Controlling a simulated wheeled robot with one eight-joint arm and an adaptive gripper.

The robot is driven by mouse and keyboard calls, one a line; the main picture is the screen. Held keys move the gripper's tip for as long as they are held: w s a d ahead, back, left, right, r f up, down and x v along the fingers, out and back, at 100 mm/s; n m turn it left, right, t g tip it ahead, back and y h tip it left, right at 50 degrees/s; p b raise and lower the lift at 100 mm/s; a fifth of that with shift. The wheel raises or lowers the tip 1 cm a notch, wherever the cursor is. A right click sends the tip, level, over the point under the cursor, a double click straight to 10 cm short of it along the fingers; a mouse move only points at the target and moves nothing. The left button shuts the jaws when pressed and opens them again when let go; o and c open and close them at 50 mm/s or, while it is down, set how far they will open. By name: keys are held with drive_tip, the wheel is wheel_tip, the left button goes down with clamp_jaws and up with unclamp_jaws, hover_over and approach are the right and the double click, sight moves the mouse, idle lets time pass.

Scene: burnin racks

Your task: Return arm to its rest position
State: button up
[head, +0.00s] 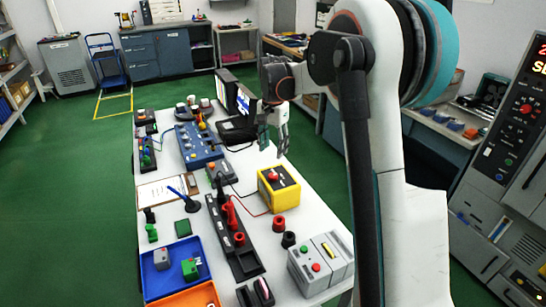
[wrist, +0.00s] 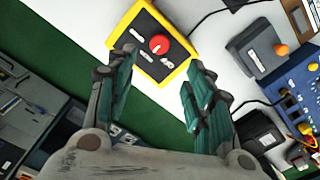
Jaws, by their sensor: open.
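My gripper (head: 273,138) is open and empty above the right edge of the white workbench, beyond the yellow box. In the wrist view its two teal-padded fingers (wrist: 158,90) stand wide apart with nothing between them. The yellow box (head: 264,196) with a dark top and a red button lies on the bench, clear of the fingertips. It also shows in the wrist view (wrist: 178,68), just past the fingertips. My arm reaches out from the right side of the head view.
The white workbench (head: 202,226) carries a blue instrument (head: 198,148), a blue tray (head: 147,276), an orange tray (head: 206,296) and a grey box with buttons (head: 310,272). Monitors (head: 228,90) stand near the gripper. A tall grey control cabinet (head: 507,150) stands at right. Green floor is open at left.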

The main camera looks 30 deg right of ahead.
drive_tip(key=shift+r, duration=0.5)
drive_tip(key=s+a+r+n+t, duration=0.2)
drive_tip(key=s+a+r+n, duration=0.15)
drive_tip(key=s, duration=0.35)
drive_tip(key=s+a+r+n+t, duration=0.1)
drive_tip(key=s+a+r+n, duration=0.1)
drive_tip(key=s+a+r, duration=0.45)
drive_tip(key=s+a+f+n+t, duration=0.2)
drive_tip(key=s+n, duration=0.1)
drive_tip(key=s, duration=0.6)
drive_tip(key=s+a+f+n+t, duration=0.1)
drive_tip(key=s+f+n+t, duration=0.1)
drive_tip(key=s, duration=0.7)
drive_tip(key=shift+s+a+f+n, duration=0.3)
drive_tip(key=shift+a+f+n, duration=0.1)
drive_tip(key=shift+f+n, duration=0.4)
